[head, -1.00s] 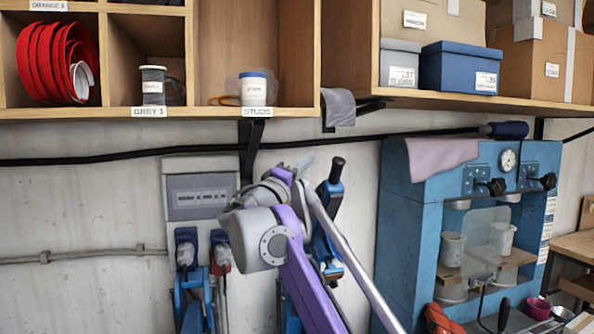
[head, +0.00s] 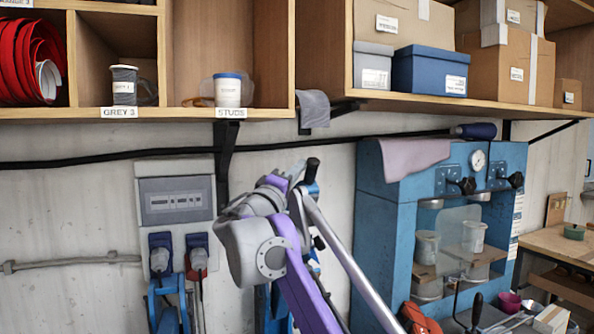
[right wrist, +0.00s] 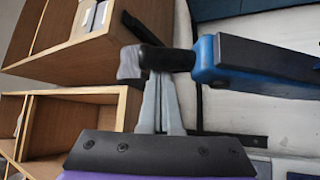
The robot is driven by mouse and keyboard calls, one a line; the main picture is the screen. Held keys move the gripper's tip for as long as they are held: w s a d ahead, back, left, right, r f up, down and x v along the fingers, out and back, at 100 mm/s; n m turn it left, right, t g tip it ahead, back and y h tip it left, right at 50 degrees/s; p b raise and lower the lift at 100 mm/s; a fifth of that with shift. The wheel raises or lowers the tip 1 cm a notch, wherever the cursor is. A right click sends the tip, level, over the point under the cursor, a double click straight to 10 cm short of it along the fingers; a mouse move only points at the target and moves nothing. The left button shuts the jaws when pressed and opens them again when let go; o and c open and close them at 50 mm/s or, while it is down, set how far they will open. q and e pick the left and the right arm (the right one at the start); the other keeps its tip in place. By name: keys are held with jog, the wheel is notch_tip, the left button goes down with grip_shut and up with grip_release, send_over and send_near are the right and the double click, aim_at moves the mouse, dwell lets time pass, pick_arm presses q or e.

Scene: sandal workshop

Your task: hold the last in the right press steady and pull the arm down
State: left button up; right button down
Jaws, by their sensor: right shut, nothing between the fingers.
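The right press's arm is blue with a black grip (head: 312,166), upright behind my right arm in the head view. In the right wrist view its blue lever (right wrist: 212,60) and black grip (right wrist: 168,59) cross the top of the picture. My right gripper (right wrist: 159,82) is shut and empty, its grey fingertips right at the black grip; I cannot tell if they touch it. In the head view the gripper (head: 296,172) is just left of the grip, mostly hidden by its own wrist. The last and the press's lower part are hidden behind my arm. My left gripper is not in view.
A blue machine with a gauge (head: 368,240) stands right of the press. Another blue press (head: 166,303) stands to the left, under a grey wall box (head: 175,200). Wooden shelves (head: 250,112) with boxes hang above. A wooden bench (head: 553,243) is at far right.

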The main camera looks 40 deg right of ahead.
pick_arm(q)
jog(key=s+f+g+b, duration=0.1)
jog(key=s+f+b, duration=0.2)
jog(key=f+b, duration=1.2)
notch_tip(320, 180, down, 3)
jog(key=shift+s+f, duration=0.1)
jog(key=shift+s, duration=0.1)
pick_arm(e)
jog(key=s+a+f+m+g+h, duration=0.3)
jog(key=s+f+m, duration=0.3)
jog(key=s+f, duration=0.5)
jog(key=s+a+f+m+g+h, duration=0.3)
jog(key=s+f+m, duration=0.3)
jog(key=s+f, duration=0.6)
notch_tip(320, 180, down, 6)
jog(key=shift+s+a+f+g, duration=0.1)
jog(key=shift+s+a+g, duration=0.05)
jog(key=shift+a+g, duration=0.55)
notch_tip(320, 180, up, 4)
jog(key=w+a+p, duration=0.1)
jog(key=w+p, duration=0.1)
jog(key=p, duration=0.1)
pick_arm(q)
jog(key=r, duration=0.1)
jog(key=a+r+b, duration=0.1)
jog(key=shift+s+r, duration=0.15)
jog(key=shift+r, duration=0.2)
pick_arm(e)
jog(key=v, duration=1)
jog(key=shift+f, duration=0.45)
